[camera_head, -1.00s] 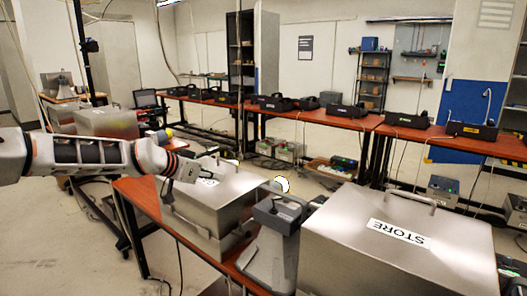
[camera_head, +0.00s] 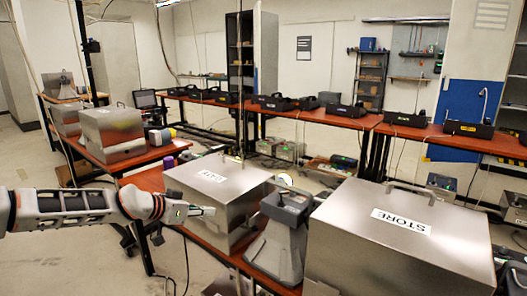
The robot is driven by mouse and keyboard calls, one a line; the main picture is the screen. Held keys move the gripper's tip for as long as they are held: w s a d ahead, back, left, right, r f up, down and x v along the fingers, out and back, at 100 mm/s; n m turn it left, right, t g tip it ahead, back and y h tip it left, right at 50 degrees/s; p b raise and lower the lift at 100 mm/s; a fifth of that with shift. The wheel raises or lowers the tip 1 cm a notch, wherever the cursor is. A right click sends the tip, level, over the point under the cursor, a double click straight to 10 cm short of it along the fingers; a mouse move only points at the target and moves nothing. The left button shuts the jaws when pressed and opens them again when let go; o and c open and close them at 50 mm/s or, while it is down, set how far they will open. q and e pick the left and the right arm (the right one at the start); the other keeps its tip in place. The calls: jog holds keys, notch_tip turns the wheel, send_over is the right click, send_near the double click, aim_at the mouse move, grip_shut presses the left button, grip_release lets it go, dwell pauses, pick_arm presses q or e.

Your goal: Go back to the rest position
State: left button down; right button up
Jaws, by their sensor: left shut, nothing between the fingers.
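My left arm comes in from the left edge. Its gripper (camera_head: 201,211) is shut and empty, in front of the left face of a metal box (camera_head: 243,179) with a white label that I cannot read surely. I cannot tell whether the fingertips touch the box. My right gripper is not in view.
A metal box labelled STORE (camera_head: 345,219) stands on the near right. A grey horn-shaped device (camera_head: 281,243) stands between the boxes. Another metal box (camera_head: 111,132) is on a table to the left. Black phone units (camera_head: 466,130) line the back tables. Bare floor (camera_head: 75,266) lies at the lower left.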

pick_arm(q)
jog(key=s+d+f+m+g+h, duration=0.15)
jog(key=s+d+f+h, duration=0.25)
jog(key=s+d+f, duration=1.2)
jog(key=s+a+f+t+y, duration=0.1)
jog(key=s+a+f+t, duration=0.3)
jog(key=s, duration=0.5)
jog(key=s+a+f+m+g+y, duration=0.1)
jog(key=s+a+f+y, duration=0.45)
jog(key=s+a, duration=0.7)
jog(key=s+a+f+g+y, duration=0.1)
jog(key=s+a+f+y, duration=0.2)
jog(key=s+a+f, duration=0.75)
jog(key=d+r+n+t+p, duration=0.1)
jog(key=d+r+n+p, duration=0.4)
jog(key=d+r, duration=0.3)
jog(key=shift+w+p, duration=0.35)
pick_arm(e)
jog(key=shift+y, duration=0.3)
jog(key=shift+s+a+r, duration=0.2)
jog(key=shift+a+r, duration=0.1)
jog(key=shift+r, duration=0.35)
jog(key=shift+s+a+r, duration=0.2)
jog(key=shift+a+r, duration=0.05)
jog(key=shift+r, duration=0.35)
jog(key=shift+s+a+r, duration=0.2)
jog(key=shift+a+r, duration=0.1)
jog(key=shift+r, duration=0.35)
